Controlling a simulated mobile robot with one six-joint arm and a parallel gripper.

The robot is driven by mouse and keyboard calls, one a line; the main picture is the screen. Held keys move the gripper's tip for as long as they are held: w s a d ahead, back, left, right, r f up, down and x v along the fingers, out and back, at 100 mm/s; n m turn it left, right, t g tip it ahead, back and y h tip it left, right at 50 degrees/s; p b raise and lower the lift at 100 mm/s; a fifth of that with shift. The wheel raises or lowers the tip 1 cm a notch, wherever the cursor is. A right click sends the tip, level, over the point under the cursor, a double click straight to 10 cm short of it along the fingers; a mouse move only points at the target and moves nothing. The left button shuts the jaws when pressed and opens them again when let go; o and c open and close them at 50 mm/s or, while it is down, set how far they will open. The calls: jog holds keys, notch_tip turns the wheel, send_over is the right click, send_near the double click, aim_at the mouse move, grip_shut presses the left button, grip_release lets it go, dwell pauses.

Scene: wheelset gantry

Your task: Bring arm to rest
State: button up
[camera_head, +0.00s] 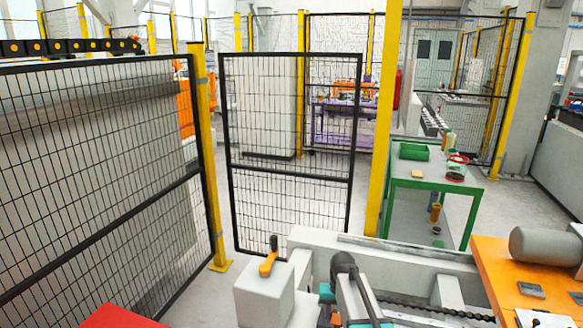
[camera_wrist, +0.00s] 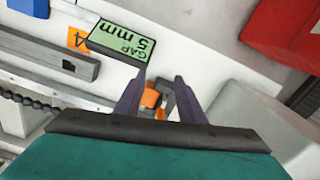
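In the wrist view my gripper (camera_wrist: 160,98) shows two dark purple fingers standing apart, with nothing clamped between them. Behind the gap lie a small orange piece (camera_wrist: 151,98) and dark grey parts, which seem to be farther off. A green plate reading "GAP 5 mm" (camera_wrist: 122,43) is beyond the left fingertip; I cannot tell how far the finger is from it. In the head view, teal and grey parts of my arm show at the bottom middle, but the fingers cannot be made out there.
An orange surface (camera_head: 498,275) carries a grey cylinder (camera_head: 545,245) at right. A green table (camera_head: 437,184) stands farther back. Mesh fence panels (camera_head: 95,180) close the left; a mesh gate (camera_head: 290,150) stands mid-picture.

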jog(key=s+f+g, duration=0.1)
jog(key=s+f, duration=0.7)
jog(key=s, duration=0.6)
jog(key=s+d+f+g, duration=0.1)
jog(key=s+f+g, duration=0.1)
jog(key=s+f, duration=0.6)
jog(key=s+f+g, duration=0.2)
jog(key=s+f, duration=0.6)
jog(key=s, duration=1.1)
jog(key=shift+s+d+f+n, duration=0.35)
jog(key=shift+d+n, duration=0.05)
